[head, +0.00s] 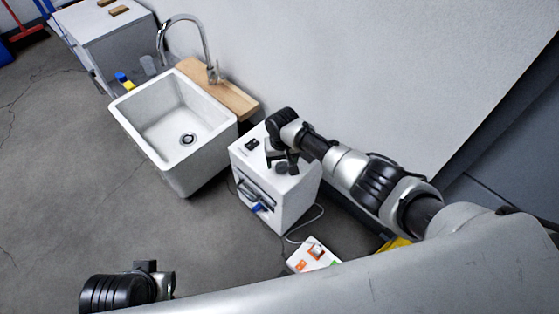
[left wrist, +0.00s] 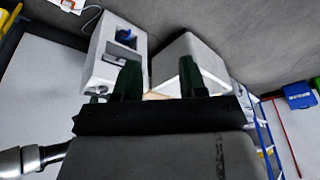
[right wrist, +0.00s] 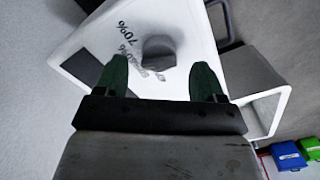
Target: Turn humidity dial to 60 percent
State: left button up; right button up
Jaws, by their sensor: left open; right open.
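The humidity dial (right wrist: 158,52) is a grey round knob on the white top of a box-shaped cabinet (head: 287,205). Printed marks beside it in the right wrist view include 70%; the others are partly blurred or covered. My right gripper (right wrist: 161,80) is open, with its two dark green fingers apart on either side of the knob's line in the picture. I cannot tell if they touch it. In the head view this gripper (head: 284,163) is over the cabinet top and hides the dial. My left gripper (left wrist: 160,82) is open and empty, away from the cabinet.
A white sink (head: 150,108) with a faucet (head: 210,60) and a wooden board (head: 218,88) stands left of the cabinet. A blue item (head: 257,207) sits at the cabinet's front. A cable runs to a small white box (head: 305,262) on the floor. A wall stands behind.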

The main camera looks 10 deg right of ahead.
aim_at(281, 164)
notch_tip(281, 164, up, 3)
jog(key=shift+r+p, duration=0.1)
jog(key=shift+p, duration=0.65)
pick_arm(q)
jog(key=p+x, duration=0.1)
jog(key=x, duration=0.4)
jog(key=shift+w+f+p, duration=0.15)
jog(key=shift+f+p, duration=0.2)
pick_arm(e)
notch_tip(281, 164, up, 5)
jog(key=shift+a, duration=0.1)
pick_arm(q)
jog(key=shift+a+f, duration=0.1)
jog(key=shift+a, duration=0.3)
